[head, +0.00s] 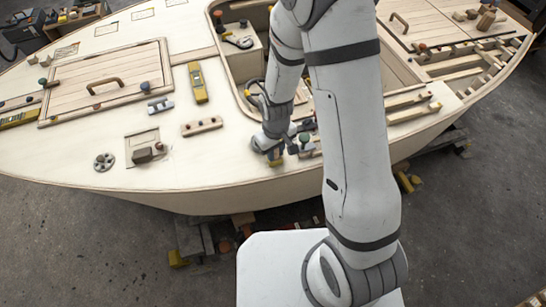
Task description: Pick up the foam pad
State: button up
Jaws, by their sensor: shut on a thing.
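My gripper (275,150) is low over the near edge of the hull's deck, at the middle of the head view. It is shut on a small yellow block (276,160), which looks like the foam pad. Only a little of the block shows below the fingers; the rest is hidden by the gripper. I cannot tell whether the block still touches the deck.
The pale plywood hull (90,165) fills the back. On its deck lie a yellow level (197,82), a strip with knobs (202,126), a round dark fitting (104,162) and a hatch (105,80). A dark green knob (304,138) stands right beside my gripper.

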grip_shut()
notch_tip(320, 180, up, 10)
jog(key=shift+r+b, duration=0.1)
jog(key=shift+b, duration=0.5)
jog(key=shift+o, duration=0.9)
grip_release()
jog(key=c, duration=0.4)
